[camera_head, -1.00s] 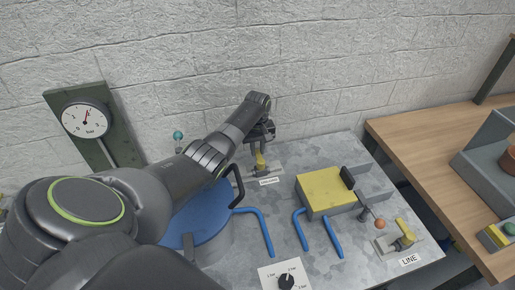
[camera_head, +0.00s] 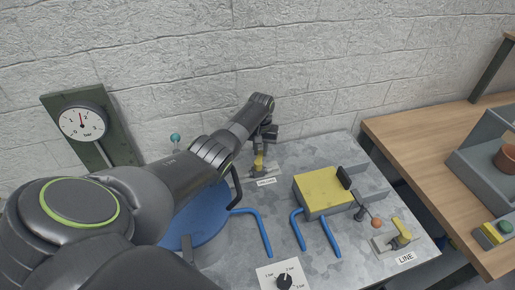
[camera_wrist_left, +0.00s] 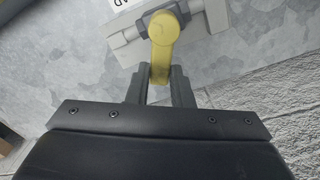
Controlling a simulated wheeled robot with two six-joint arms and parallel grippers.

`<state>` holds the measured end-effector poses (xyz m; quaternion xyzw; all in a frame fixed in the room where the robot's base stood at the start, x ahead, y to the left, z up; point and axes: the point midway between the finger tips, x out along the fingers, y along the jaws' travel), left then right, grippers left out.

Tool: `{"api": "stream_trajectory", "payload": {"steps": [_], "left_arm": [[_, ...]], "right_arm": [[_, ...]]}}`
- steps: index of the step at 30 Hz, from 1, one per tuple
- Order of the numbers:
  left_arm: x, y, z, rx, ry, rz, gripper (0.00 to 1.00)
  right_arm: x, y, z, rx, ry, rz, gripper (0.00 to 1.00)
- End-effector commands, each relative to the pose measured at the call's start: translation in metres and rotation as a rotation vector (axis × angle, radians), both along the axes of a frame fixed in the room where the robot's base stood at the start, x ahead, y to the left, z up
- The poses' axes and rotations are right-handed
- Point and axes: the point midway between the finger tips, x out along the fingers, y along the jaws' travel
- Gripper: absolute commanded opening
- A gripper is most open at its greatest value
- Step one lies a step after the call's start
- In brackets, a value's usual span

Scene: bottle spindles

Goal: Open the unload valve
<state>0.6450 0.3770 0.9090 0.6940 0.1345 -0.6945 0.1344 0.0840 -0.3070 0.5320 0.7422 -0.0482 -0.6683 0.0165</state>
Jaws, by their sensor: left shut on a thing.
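The unload valve has a yellow handle (camera_head: 258,164) behind a white label (camera_head: 266,181) at the back of the grey metal bench. My left gripper (camera_head: 262,152) comes down on the handle from above. In the wrist view its two dark fingers (camera_wrist_left: 161,82) are closed on either side of the handle's end. My right gripper is not in view.
A blue lidded vessel (camera_head: 205,215) lies under my left arm. A yellow block (camera_head: 322,191), blue pipes (camera_head: 268,235) and the LINE valve (camera_head: 400,234) stand to the right. A pressure gauge (camera_head: 83,122) stands left, before the brick wall. A wooden table (camera_head: 440,160) adjoins right.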

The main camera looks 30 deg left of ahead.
Motion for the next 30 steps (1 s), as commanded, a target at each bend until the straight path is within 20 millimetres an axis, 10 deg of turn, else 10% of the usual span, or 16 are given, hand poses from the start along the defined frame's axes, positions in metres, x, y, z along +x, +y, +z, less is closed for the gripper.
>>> {"api": "stream_trajectory", "payload": {"steps": [30], "left_arm": [[-0.003, -0.040, 0.002, 0.000, -0.002, -0.921, 0.00]], "right_arm": [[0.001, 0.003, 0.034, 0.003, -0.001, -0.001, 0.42]]}}
